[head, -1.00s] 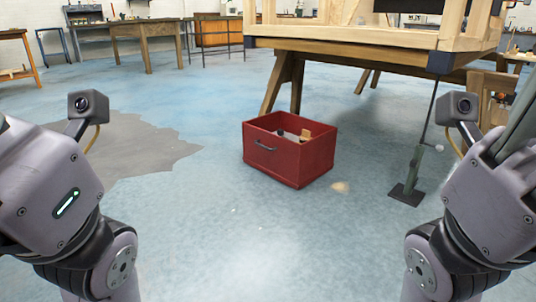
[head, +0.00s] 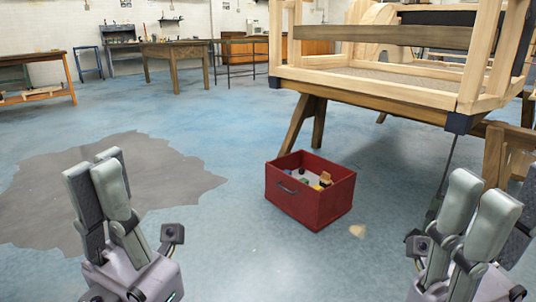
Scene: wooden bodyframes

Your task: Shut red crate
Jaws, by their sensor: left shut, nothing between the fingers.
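The red crate (head: 311,206) stands upright on the blue floor, right of the middle of the head view. Its top is open and no lid shows on it. Small items (head: 322,181) lie inside, and a dark handle (head: 287,187) is on its front left face. My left gripper (head: 97,168) is raised at the lower left, shut and empty, well apart from the crate. My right gripper (head: 487,182) is raised at the lower right, also apart from the crate.
A wooden bench (head: 385,97) bearing a timber frame (head: 400,75) stands behind and right of the crate. A small pale patch (head: 358,231) lies on the floor beside the crate. A grey patch (head: 40,195) covers the floor at left. The floor before the crate is clear.

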